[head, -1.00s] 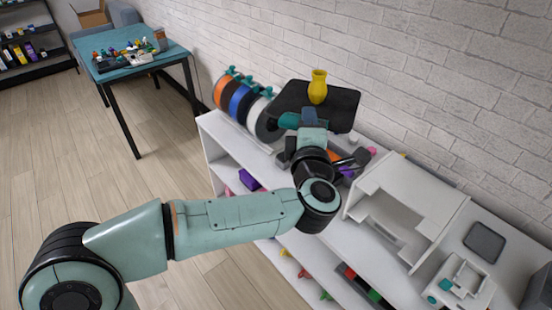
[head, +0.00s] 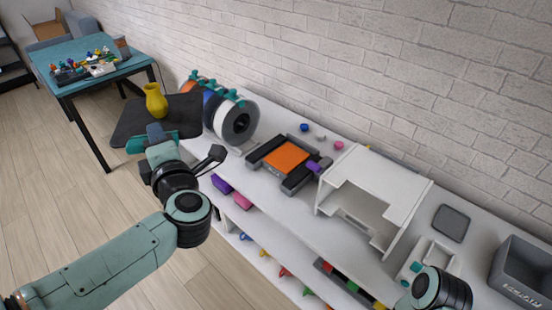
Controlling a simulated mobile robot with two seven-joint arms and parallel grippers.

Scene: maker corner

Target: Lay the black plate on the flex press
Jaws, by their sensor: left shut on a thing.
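The black plate (head: 183,110) is a dark flat sheet with a yellow vase (head: 156,101) standing on it. My left gripper (head: 156,136) is shut on the near edge of the plate and holds it roughly level, left of the spools. The flex press (head: 285,157), which I take to be the orange pad between dark side bars, lies on the white shelf top. Nothing lies on its orange pad. The plate is well to the left of it and apart from it. Part of my right arm shows at the lower right, but its gripper does not.
Several filament spools (head: 240,121) stand between the plate and the press. A white open enclosure (head: 385,185) stands right of the press, with a small purple item (head: 313,167) between. A grey bin (head: 525,270) is at far right. The brick wall runs behind.

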